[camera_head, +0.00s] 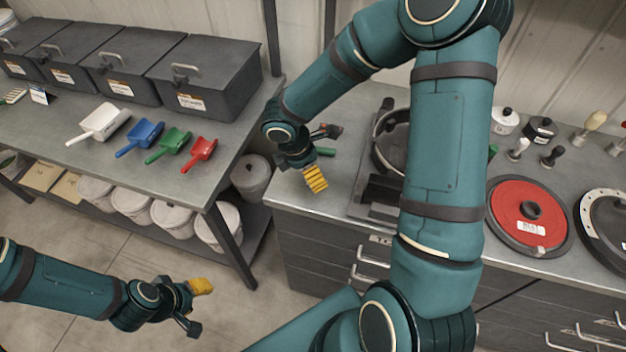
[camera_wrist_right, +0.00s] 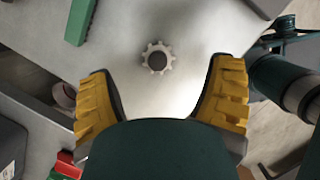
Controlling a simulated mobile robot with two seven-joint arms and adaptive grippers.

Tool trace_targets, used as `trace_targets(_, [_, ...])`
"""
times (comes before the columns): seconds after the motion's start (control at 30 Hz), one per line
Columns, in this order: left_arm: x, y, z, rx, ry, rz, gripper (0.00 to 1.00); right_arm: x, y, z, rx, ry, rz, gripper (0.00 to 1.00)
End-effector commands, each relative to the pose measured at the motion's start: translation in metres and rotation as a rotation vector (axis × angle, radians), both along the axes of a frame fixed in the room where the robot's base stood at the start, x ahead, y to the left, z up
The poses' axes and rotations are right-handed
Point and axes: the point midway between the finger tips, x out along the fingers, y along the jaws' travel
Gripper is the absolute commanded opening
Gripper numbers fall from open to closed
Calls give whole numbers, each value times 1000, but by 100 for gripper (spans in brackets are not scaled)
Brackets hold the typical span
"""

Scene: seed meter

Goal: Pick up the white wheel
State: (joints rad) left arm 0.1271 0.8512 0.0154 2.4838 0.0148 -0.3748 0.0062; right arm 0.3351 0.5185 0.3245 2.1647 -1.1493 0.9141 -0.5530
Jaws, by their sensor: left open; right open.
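In the right wrist view, a small pale toothed wheel (camera_wrist_right: 146,57) with a dark hub lies flat on the grey counter. It sits ahead of my right gripper (camera_wrist_right: 160,78), roughly centred between the two yellow-padded fingers, which are apart and empty. No contact with the wheel shows. In the head view my right gripper (camera_head: 322,157) hangs over the left end of the counter, and I cannot make out the small wheel there. My left gripper (camera_head: 197,303) is open and empty over the floor at the lower left.
A green object (camera_wrist_right: 80,20) lies near the wheel. The counter (camera_head: 345,110) also holds a dark device, a red disc (camera_head: 513,207) and a dark disc with a pale holed rim (camera_head: 594,214). The left bench has coloured scoops and grey boxes (camera_head: 205,75).

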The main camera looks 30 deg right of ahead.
Motion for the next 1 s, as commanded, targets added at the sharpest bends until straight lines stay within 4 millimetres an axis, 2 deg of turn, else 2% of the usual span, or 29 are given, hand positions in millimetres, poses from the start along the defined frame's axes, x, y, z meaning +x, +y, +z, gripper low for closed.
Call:
trace_targets(0.03, [0, 0, -3, 0, 1, 0, 47, 0, -2, -11, 2, 4, 1, 81])
trace_targets(0.2, [-2, 0, -6, -1, 4, -4, 47, 1, -8, -31, 0, 3, 0, 81])
trace_targets(0.53, [-2, 0, -6, -1, 5, -4, 47, 1, -10, -36, 0, 0, -1, 81])
trace_targets(0.57, [-2, 0, -6, -1, 5, -4, 47, 1, -10, -36, 0, 0, 0, 74])
trace_targets(0.7, [-2, 0, -6, -1, 5, -4, 47, 1, -10, -36, 0, 0, 0, 25])
trace_targets(0.73, [-2, 0, -6, -1, 5, -4, 47, 1, -10, -36, 0, 0, 0, 21])
trace_targets(1.0, [-2, 0, -6, -1, 5, -4, 47, 1, -10, -36, 0, 1, 0, 19])
